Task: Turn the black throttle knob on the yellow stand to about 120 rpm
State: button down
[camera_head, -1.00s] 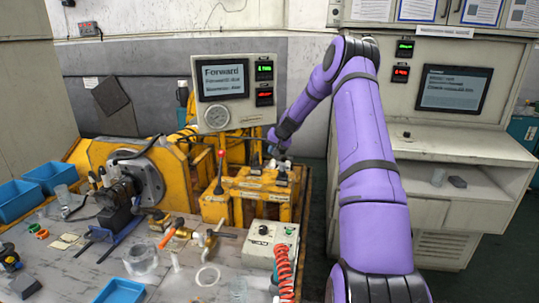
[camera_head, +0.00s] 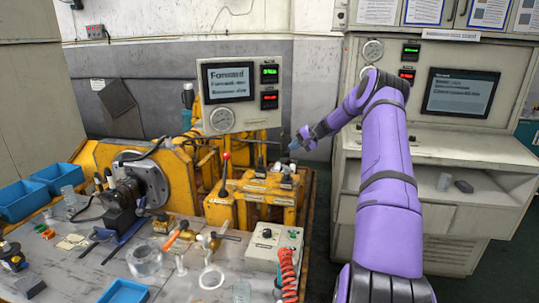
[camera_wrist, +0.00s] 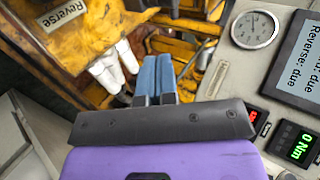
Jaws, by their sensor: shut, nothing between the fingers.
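The yellow stand (camera_head: 252,190) is right of the hydraulic motor in the head view. Small dark fittings (camera_head: 287,181) sit on its top; which one is the throttle knob is too small to tell. A red-tipped lever (camera_head: 224,172) rises at its left. My gripper (camera_head: 300,140) is in the air above and beyond the stand's right end, apart from the fittings. In the wrist view my gripper's blue fingers (camera_wrist: 154,62) are shut with nothing between them. They point toward yellow metalwork (camera_wrist: 85,35) with a "Reverse" label. The knob is not clearly seen there.
A panel (camera_head: 236,95) with a "Forward" screen, round gauge (camera_wrist: 254,29) and red and green readouts stands behind. The green readout (camera_wrist: 299,142) shows 0 Nm. A grey control box (camera_head: 274,243) with a red coiled cable is in front. A cabinet (camera_head: 430,190) stands at right.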

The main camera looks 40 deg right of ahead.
aim_at(261, 160)
jog(key=w+a+f+t+y, duration=0.1)
jog(key=w+a+f, duration=0.4)
jog(key=w, duration=0.4)
jog(key=shift+w+a+f, duration=0.2)
jog(key=shift+w+a, duration=0.1)
jog(key=shift+a, duration=0.4)
jog(key=shift+w+a, duration=0.25)
jog(key=shift+w, duration=0.1)
jog(key=shift+f, duration=0.1)
